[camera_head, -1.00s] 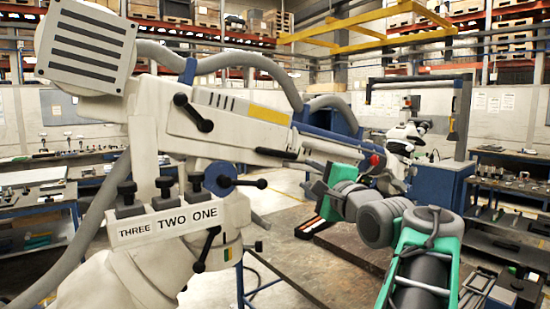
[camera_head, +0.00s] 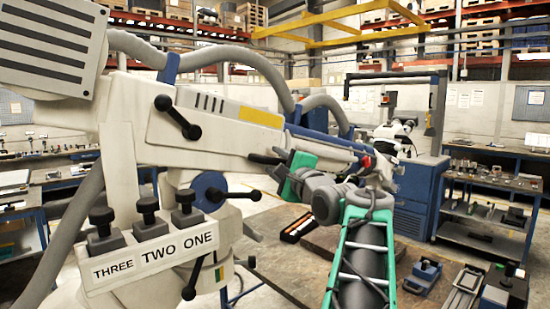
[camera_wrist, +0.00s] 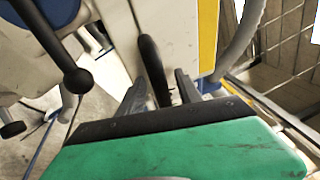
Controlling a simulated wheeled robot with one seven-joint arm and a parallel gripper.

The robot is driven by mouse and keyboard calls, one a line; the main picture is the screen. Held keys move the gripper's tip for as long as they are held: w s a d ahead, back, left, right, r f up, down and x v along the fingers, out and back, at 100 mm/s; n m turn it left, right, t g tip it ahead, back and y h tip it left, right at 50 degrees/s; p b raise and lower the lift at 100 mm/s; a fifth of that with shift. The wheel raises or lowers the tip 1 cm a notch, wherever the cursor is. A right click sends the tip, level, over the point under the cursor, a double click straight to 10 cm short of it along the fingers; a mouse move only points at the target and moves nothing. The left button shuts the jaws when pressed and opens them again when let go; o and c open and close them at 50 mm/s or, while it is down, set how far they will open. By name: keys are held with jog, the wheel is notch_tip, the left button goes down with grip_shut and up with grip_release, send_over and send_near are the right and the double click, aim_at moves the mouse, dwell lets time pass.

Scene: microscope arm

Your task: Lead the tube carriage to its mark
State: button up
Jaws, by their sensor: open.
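The white microscope arm (camera_head: 190,125) slopes down to the right across the head view, with a yellow stripe (camera_head: 262,116) on its side. The tube carriage appears to be the slim white part (camera_head: 325,148) at its lower end, near a red knob (camera_head: 367,161); its limits are unclear. A black handle (camera_wrist: 153,68) sticks out there. My gripper (camera_wrist: 161,88) is open, with one finger on either side of the handle in the wrist view. Contact cannot be told. In the head view my gripper (camera_head: 274,161) is small and partly hidden. I cannot pick out the mark.
A black ball-ended lever (camera_wrist: 76,78) is close to the left of my gripper. Another lever (camera_head: 180,118) and three black knobs (camera_head: 147,210) above a "THREE TWO ONE" plate are farther left. Grey hoses (camera_head: 225,58) arch behind. A low platform (camera_head: 330,255) lies below my arm.

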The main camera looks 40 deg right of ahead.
jog(key=shift+w, duration=0.2)
grip_shut()
dwell(0.3)
dwell(1.0)
